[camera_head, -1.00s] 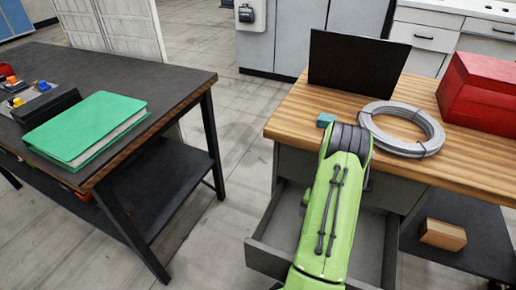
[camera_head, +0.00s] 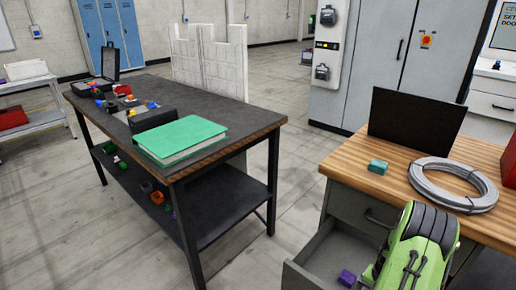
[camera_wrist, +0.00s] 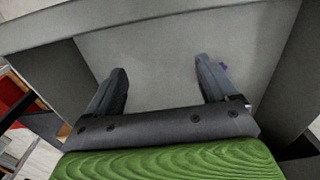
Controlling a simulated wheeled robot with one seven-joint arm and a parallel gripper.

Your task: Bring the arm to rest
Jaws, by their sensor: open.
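My green arm shows at the lower right of the head view, over the open drawer (camera_head: 318,262) of the wood-topped desk (camera_head: 352,158). My gripper (camera_wrist: 162,88) shows in the wrist view with its two dark fingers wide apart and nothing between them. The fingers point toward the grey drawer's inside. A purple block (camera_head: 346,277) lies in the drawer in the head view. A bit of purple shows behind the right finger in the wrist view.
A teal block (camera_head: 378,167), a cable coil (camera_head: 453,183) and a black panel (camera_head: 415,125) are on the desk. A dark table (camera_head: 215,92) with a green binder (camera_head: 181,139) stands at left. Clear floor (camera_head: 290,180) lies between them.

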